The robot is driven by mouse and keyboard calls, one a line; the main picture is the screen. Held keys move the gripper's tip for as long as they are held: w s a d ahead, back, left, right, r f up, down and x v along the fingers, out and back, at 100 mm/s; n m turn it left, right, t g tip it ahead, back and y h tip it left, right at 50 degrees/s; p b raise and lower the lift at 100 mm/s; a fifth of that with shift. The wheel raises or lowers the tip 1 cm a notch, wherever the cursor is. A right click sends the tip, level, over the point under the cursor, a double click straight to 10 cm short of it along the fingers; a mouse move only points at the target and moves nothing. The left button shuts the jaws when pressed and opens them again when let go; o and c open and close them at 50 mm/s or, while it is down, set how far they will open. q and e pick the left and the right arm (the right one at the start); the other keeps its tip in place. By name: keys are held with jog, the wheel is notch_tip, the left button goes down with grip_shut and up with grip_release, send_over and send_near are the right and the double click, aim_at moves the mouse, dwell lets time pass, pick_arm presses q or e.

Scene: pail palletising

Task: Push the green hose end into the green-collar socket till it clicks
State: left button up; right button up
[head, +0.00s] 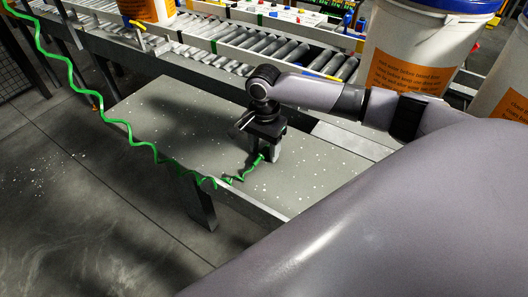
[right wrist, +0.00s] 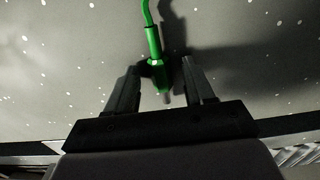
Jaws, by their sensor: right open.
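The green hose (head: 119,123) comes in coiled from the upper left, crosses the near edge of the grey table and ends under my right gripper (head: 270,152). In the right wrist view the green hose end (right wrist: 154,45), with a pale metal tip, lies between the two fingers of my right gripper (right wrist: 160,73). The fingers stand open on either side of it, with a visible gap. I cannot make out the green-collar socket for sure; small coloured parts sit on a white panel (head: 285,15) at the back. My left gripper is not in view.
The speckled grey table (head: 140,110) is largely clear. A roller conveyor (head: 245,58) runs behind it. White pails with orange labels stand at the right (head: 410,50), close to my right arm, and another at the back left (head: 147,10).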

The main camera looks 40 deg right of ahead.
aim_at(264, 150)
grip_shut()
jog(key=shift+r, duration=0.15)
notch_tip(264, 150, up, 10)
jog(key=shift+p, duration=0.3)
jog(key=shift+a, duration=0.1)
dwell(0.4)
